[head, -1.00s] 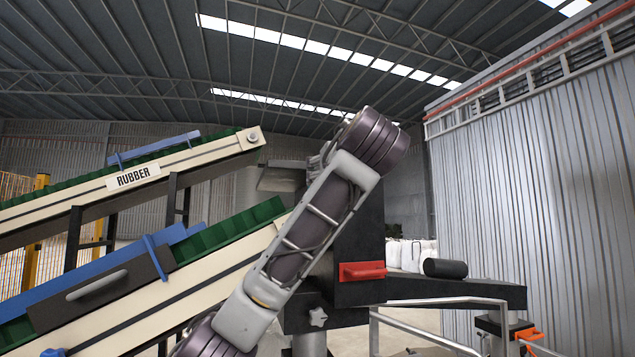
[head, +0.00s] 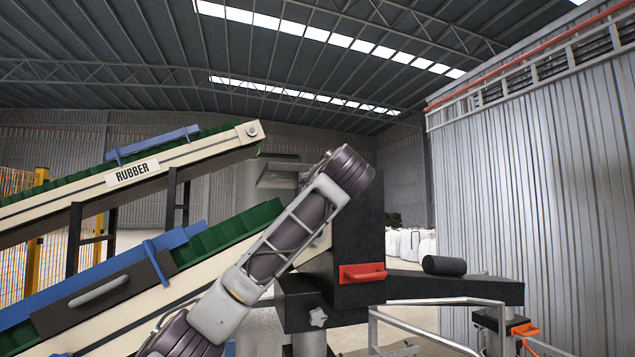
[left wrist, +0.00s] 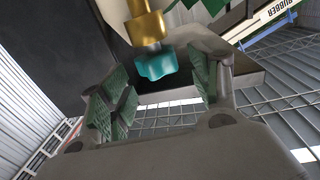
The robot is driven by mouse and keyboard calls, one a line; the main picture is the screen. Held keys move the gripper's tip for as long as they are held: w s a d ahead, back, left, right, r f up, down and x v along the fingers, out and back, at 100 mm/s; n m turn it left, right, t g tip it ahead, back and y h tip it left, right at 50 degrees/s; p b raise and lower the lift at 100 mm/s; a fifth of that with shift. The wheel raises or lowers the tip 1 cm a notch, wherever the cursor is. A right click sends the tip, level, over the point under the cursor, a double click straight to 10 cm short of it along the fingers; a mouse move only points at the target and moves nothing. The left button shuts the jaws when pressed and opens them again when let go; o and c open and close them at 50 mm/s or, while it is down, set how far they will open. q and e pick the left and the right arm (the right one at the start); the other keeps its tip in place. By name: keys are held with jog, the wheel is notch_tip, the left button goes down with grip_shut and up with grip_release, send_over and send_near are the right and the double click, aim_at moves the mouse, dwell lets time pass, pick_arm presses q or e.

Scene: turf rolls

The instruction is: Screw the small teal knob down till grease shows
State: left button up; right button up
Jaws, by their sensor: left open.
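The small teal knob (left wrist: 156,63) shows in the left wrist view, on the end of a brass fitting (left wrist: 145,24). The teal knob is not visible there either. My right gripper is in neither view.
A black machine body with a red handle (head: 363,272) stands beside my arm, with a grey star knob (head: 318,317) below. Conveyors with green belts, one with a RUBBER sign (head: 133,173), lie at left. A metal railing (head: 440,304) stands at lower right.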

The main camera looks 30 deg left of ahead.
pick_arm(q)
jog(key=shift+x, duration=1)
jog(key=c, duration=1)
jog(key=shift+c, duration=0.2)
jog(key=shift+h, duration=0.3)
jog(key=shift+f+m+t+h+b, duration=0.15)
jog(key=shift+m+t+h+b, duration=0.5)
jog(key=shift+b, duration=0.4)
jog(key=shift+s+a+m+t+h+b, duration=0.1)
jog(key=shift+m+t+h+b, duration=0.45)
jog(key=shift+h+b, duration=0.1)
jog(key=shift+a+m+t+h+b, duration=0.1)
jog(key=shift+m+t+h+b, duration=0.45)
jog(key=shift+m+h, duration=0.35)
jog(key=shift+s+a+m+t+h, duration=0.1)
jog(key=shift+m+t+h, duration=0.5)
jog(key=shift+h, duration=0.7)
